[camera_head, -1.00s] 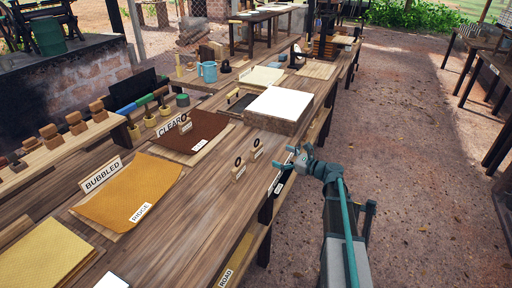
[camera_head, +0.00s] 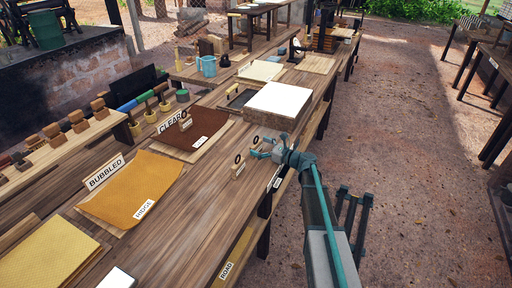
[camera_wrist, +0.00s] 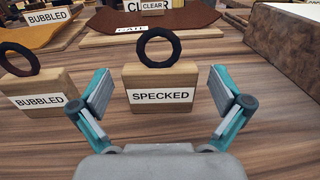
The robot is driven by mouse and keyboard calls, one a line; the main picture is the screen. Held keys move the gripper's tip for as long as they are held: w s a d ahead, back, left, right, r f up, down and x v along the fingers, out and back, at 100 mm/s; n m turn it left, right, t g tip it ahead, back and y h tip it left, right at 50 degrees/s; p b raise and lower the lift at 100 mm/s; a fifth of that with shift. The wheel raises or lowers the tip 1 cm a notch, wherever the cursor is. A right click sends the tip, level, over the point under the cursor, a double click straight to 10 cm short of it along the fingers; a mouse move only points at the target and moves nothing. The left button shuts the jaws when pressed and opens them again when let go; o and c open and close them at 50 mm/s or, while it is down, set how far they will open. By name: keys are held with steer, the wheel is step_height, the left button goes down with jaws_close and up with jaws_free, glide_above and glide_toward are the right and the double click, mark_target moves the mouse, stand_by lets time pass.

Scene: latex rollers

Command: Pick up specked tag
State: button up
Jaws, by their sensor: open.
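The specked tag (camera_wrist: 160,88) is a small wooden block with a black ring on top and a white label reading SPECKED. In the wrist view it stands upright on the table between the two fingers of my gripper (camera_wrist: 160,100), which is open with a gap on each side of the block. In the head view my gripper (camera_head: 264,150) is low at the table's right edge and covers most of the specked tag. A similar tag labelled BUBBLED (camera_wrist: 40,92) stands just left of it, and shows in the head view (camera_head: 238,167).
A white-topped slab (camera_head: 278,103) stands behind the tags; its brown side (camera_wrist: 288,38) is at the wrist view's right. A dark brown sheet (camera_head: 195,127) and a yellow-orange sheet (camera_head: 130,190) lie left. Bare wooden table (camera_head: 190,215) lies in front.

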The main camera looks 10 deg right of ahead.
steer(key=shift+x, duration=1.1)
steer(key=shift+d, duration=0.1)
steer(key=shift+c, duration=0.3)
steer(key=c, duration=1.1)
steer(key=shift+o, duration=0.2)
steer(key=shift+r, duration=0.1)
